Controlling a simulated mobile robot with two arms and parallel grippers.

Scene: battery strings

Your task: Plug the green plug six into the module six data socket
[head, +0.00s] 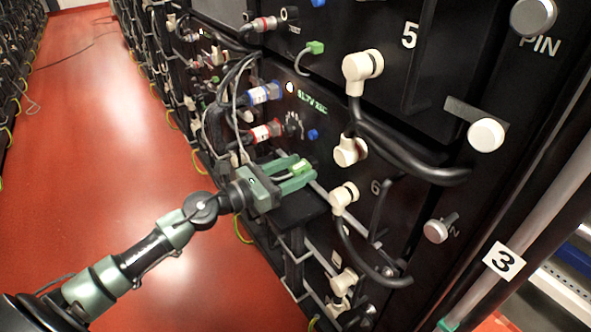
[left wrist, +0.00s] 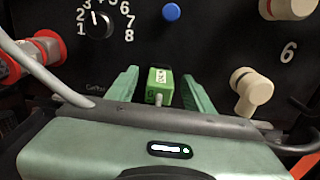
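The green plug six (head: 301,169) is in front of the module six panel, between the fingers of my left gripper (head: 296,176). In the left wrist view the green plug (left wrist: 160,84) has a white label and points toward the black panel. The fingers of my left gripper (left wrist: 161,92) stand on both sides of it with a narrow gap at each side, so the gripper is open around it. The data socket is hidden behind the plug, and I cannot tell how far the plug is seated. My right gripper is not in view.
A blue cap (left wrist: 171,12) and a numbered dial (left wrist: 98,25) are above the plug. A red connector (head: 264,132), a blue connector (head: 262,94) and grey cables are beside my gripper. Cream connectors (head: 343,197) are to the right.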

